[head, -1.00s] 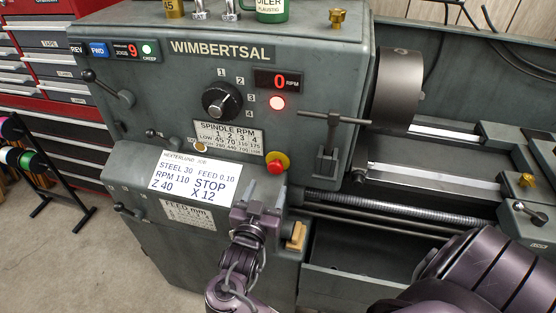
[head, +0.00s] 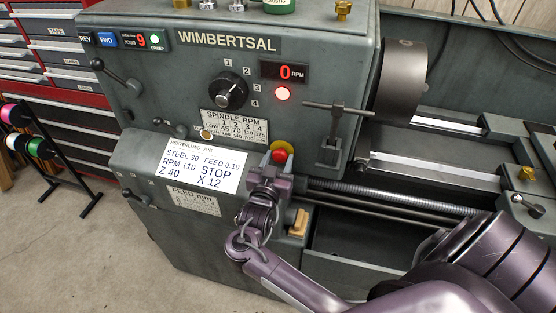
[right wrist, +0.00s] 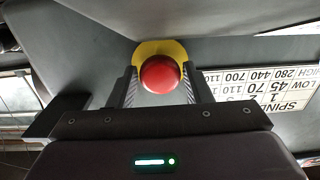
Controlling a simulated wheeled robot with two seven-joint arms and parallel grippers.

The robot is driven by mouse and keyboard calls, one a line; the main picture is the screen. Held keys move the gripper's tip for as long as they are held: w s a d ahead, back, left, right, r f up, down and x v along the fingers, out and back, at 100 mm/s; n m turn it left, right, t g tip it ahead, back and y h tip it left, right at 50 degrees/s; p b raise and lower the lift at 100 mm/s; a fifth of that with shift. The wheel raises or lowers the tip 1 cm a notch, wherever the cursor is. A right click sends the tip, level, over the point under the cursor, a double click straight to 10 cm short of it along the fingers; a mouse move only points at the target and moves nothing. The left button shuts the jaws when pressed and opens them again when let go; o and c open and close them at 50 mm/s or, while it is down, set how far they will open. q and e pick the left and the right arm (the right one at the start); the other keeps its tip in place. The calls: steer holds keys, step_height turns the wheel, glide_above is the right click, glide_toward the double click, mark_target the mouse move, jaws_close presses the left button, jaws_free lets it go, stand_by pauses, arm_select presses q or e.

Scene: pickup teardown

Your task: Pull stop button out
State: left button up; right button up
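The stop button (head: 280,152) is a red mushroom head on a yellow collar, on the front of the grey lathe headstock. It shows large in the right wrist view (right wrist: 160,75), between the fingertips. My right gripper (head: 272,172) is just below and in front of the button in the head view, partly covering its lower edge. In the right wrist view the gripper (right wrist: 160,92) is open, with one finger on each side of the red head. I cannot tell whether the fingers touch it. My left gripper is not in view.
A job sheet (head: 205,166) lies left of my right gripper. A T-handled chuck key (head: 335,120) stands to the right, near the chuck (head: 402,80). A tan block (head: 299,222) sits below.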

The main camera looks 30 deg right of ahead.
jaws_close()
steer(key=shift+s+a, duration=0.4)
steer(key=shift+a, duration=0.1)
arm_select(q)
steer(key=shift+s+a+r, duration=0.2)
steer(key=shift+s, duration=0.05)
arm_select(e)
steer(key=shift+f, duration=0.1)
jaws_free()
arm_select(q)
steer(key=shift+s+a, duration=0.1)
arm_select(e)
steer(key=o, duration=0.4)
steer(key=shift+s+a, duration=0.1)
steer(key=b+v, duration=0.1)
steer(key=v, duration=0.6)
arm_select(q)
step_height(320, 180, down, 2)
steer(key=shift+b, duration=0.3)
arm_select(e)
steer(key=shift+s+a, duration=0.2)
steer(key=shift+a, duration=0.15)
